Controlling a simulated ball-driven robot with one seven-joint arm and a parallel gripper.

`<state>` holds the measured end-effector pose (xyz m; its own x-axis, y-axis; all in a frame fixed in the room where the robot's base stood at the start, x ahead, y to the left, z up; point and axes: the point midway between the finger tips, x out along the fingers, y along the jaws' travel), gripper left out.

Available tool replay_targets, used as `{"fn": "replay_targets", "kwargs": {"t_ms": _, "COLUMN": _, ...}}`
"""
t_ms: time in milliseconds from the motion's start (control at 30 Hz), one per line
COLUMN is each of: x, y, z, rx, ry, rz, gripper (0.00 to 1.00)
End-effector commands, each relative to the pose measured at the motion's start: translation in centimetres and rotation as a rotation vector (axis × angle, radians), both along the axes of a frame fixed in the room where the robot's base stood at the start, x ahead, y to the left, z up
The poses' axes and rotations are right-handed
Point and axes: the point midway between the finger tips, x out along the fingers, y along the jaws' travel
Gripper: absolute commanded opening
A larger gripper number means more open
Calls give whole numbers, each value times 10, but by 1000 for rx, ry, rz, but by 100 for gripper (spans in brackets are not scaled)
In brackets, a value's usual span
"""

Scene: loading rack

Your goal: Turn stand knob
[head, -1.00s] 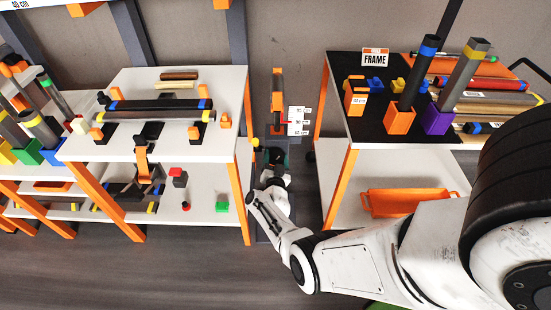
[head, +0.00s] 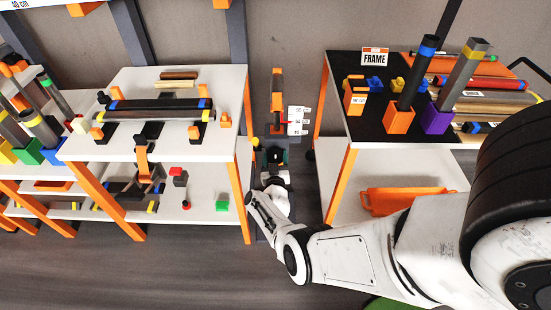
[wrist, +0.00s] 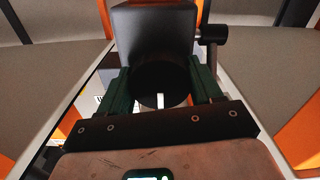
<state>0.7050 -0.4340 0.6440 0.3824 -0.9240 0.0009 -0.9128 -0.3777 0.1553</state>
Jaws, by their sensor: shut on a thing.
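The stand (head: 277,88) has an orange post and stands in the gap between two shelf units. Its black round knob (wrist: 160,76) shows in the wrist view below a dark block, with a short white mark on its lower face. My gripper (wrist: 161,88) is shut on the knob, with a dark green finger at its left and right sides. In the head view my gripper (head: 271,157) is at the stand's lower front, small and partly hidden by my arm. The knob cannot be made out there.
A white shelf unit (head: 228,90) with tubes is close on the left. A black-topped table (head: 335,75) with tube holders is on the right, with an orange tray (head: 405,201) below. A dark lever (wrist: 213,36) sticks out right of the block.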

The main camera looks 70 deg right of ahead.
Motion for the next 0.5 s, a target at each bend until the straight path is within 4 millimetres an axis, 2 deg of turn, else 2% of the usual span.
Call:
{"fn": "replay_targets", "kwargs": {"t_ms": 333, "x": 0, "y": 2, "z": -3, "rx": 5, "ry": 4, "rz": 3, "gripper": 34}}
{"fn": "replay_targets", "kwargs": {"t_ms": 367, "x": 0, "y": 2, "z": -3, "rx": 5, "ry": 4, "rz": 3, "gripper": 66}}
{"fn": "replay_targets", "kwargs": {"t_ms": 500, "x": 0, "y": 1, "z": -2, "rx": 4, "ry": 4, "rz": 2, "gripper": 80}}
